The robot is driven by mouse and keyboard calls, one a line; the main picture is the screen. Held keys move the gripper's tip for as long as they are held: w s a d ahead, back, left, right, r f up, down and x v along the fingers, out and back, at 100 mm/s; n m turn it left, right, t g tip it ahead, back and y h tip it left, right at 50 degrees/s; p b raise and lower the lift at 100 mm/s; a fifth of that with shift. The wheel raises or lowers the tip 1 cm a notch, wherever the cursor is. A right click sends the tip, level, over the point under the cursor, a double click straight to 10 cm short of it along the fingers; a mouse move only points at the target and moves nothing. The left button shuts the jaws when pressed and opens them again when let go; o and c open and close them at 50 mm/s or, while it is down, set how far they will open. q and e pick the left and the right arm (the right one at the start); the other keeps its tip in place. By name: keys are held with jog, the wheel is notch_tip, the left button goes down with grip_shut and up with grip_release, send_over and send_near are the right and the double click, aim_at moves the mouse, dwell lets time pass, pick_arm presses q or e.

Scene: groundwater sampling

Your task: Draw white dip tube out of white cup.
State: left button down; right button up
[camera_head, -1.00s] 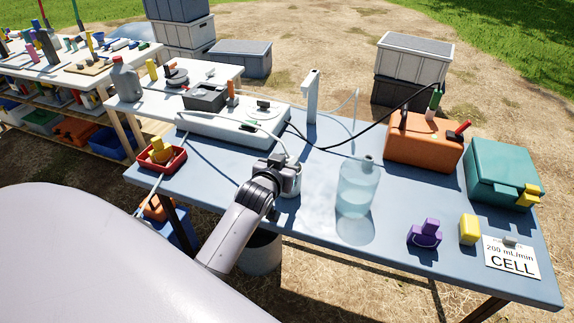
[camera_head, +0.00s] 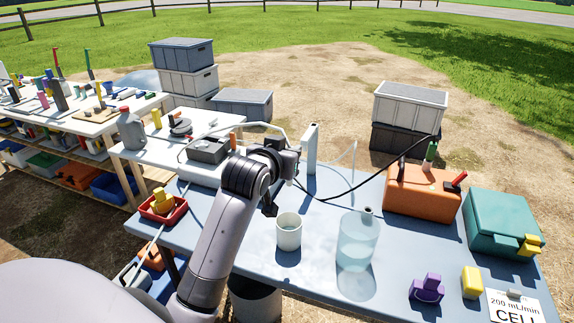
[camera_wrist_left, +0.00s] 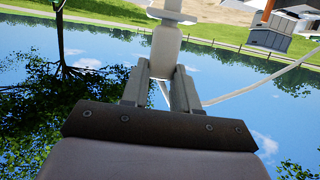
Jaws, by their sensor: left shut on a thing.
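The white cup (camera_head: 289,236) stands upright on the blue table, and its open top shows no tube in it. My left gripper (camera_head: 290,163) is raised above and behind the cup, apart from it. In the left wrist view my left gripper (camera_wrist_left: 162,88) is shut on the white dip tube (camera_wrist_left: 165,52), whose pale body shows between the fingers. A white hose (camera_head: 264,125) arcs to the gripper in the head view. The tube's lower end is hidden or too small to tell. My right gripper is in neither view.
A clear bottle (camera_head: 358,243) stands right of the cup, with a white post (camera_head: 311,150) behind. An orange case (camera_head: 422,192) and a teal case (camera_head: 503,226) are at the right. A red tray (camera_head: 163,212) is at the left. Bare blue table lies around the cup.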

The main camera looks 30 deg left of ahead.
pick_arm(q)
jog(key=shift+r+p, duration=0.5)
jog(key=shift+r, duration=1.95)
